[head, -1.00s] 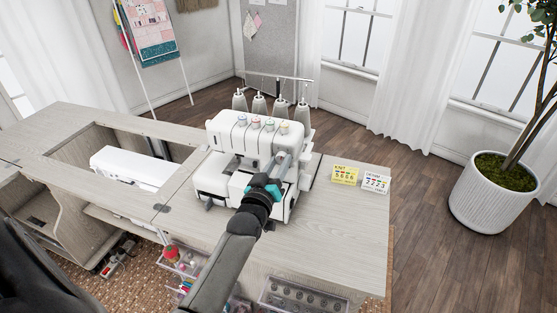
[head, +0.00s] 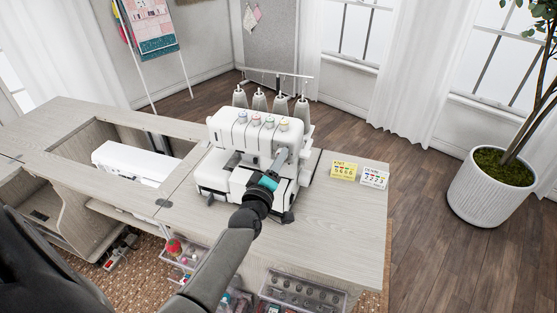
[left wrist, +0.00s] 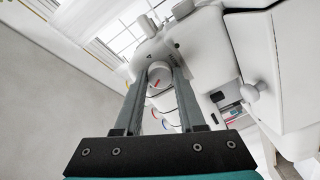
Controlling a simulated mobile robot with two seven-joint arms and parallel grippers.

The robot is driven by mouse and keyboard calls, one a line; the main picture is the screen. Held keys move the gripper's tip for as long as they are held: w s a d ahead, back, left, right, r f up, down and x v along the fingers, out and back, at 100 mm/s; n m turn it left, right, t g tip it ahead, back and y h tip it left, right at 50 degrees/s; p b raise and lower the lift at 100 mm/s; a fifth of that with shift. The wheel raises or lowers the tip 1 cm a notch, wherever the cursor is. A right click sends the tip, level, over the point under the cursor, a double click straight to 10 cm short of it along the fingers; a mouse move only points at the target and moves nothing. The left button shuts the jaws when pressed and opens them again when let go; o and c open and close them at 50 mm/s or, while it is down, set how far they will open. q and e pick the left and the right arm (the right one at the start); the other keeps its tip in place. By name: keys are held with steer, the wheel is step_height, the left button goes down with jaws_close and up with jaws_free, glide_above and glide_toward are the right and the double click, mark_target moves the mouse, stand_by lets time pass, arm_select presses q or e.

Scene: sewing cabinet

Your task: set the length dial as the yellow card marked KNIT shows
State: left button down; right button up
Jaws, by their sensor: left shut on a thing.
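The white serger (head: 245,135) stands on the wooden cabinet top. My left gripper (head: 281,156) reaches its right end from the front. In the left wrist view, my left gripper's fingers (left wrist: 160,80) are shut on a round pale dial (left wrist: 159,70) with a red mark, one finger on each side. The dial's numbers cannot be read, and in the head view the gripper hides it. The yellow KNIT card (head: 343,171) stands on the table right of the serger; its row of digits is too small to read surely. My right gripper is not in view.
A white card (head: 374,179) stands beside the yellow one. Several thread cones (head: 260,101) stand behind the serger. A white machine (head: 135,162) sits in the cabinet well at left. The table's front right is clear. A potted plant (head: 492,190) stands on the floor at right.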

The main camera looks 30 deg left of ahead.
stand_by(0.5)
arm_select(q)
steer(key=c, duration=0.5)
jaws_free()
steer(key=p+v, duration=0.1)
steer(key=v, duration=1.4)
steer(key=shift+s+f, duration=0.1)
steer(key=shift+s, duration=0.05)
